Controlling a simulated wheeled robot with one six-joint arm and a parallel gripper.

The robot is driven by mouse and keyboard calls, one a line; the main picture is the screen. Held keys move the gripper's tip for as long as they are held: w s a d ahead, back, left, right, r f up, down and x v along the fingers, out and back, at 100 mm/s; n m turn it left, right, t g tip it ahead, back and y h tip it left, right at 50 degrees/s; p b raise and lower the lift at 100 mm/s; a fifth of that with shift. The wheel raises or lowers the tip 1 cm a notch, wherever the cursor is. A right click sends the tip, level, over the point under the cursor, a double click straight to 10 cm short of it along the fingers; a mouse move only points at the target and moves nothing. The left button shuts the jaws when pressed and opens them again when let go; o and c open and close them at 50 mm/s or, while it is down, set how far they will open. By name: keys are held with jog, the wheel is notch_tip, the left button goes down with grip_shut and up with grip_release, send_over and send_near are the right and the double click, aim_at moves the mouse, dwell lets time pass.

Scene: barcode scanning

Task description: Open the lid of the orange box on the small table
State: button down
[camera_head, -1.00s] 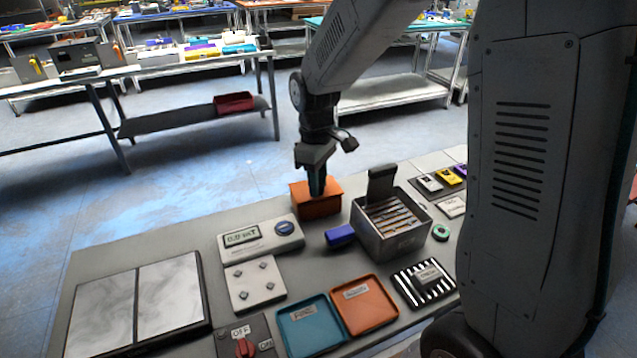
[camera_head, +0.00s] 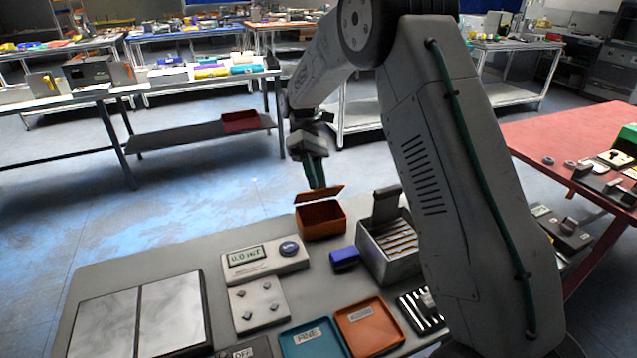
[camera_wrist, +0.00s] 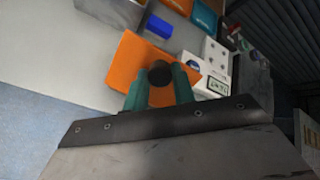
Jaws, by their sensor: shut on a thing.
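The orange box (camera_head: 322,222) stands at the far edge of the small grey table (camera_head: 180,255). Its lid (camera_head: 319,196) is raised and tilted, with the box's dark inside showing below it. My gripper (camera_head: 315,178) is just above the lid. In the wrist view my green-fingered gripper (camera_wrist: 160,88) is shut on a dark round knob (camera_wrist: 160,73) on the orange lid (camera_wrist: 127,62). The lid hides the inside of the box in the wrist view.
A scale (camera_head: 262,262), a teal tray (camera_head: 318,350) and an orange tray (camera_head: 368,345) lie nearer. A red table (camera_head: 570,140) is at right.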

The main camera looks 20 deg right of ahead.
jog(key=shift+w+g, duration=0.5)
jog(key=shift+g, duration=0.3)
